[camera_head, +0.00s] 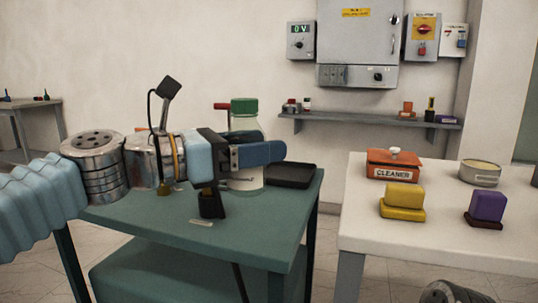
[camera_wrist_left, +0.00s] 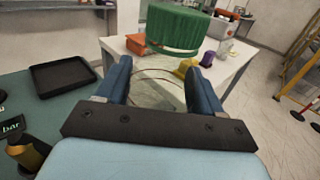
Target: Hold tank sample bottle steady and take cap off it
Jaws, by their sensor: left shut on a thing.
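The sample bottle (camera_head: 247,184) stands upright on the green table, clear with a white label low on it. Its green cap (camera_head: 244,107) sits on top. My left gripper (camera_head: 262,153) reaches in from the left and is shut on the bottle's body below the cap, its blue fingers hiding the middle. In the left wrist view, the green cap (camera_wrist_left: 176,28) rises beyond the clear bottle body (camera_wrist_left: 158,92), between the two fingers of my left gripper (camera_wrist_left: 160,82).
A black tray (camera_head: 291,175) lies right of the bottle on the green table (camera_head: 262,232). A white table (camera_head: 440,234) stands to the right with an orange cleaner box (camera_head: 393,166), yellow block (camera_head: 404,200), purple block (camera_head: 486,206) and round tin (camera_head: 480,173). A gap separates the tables.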

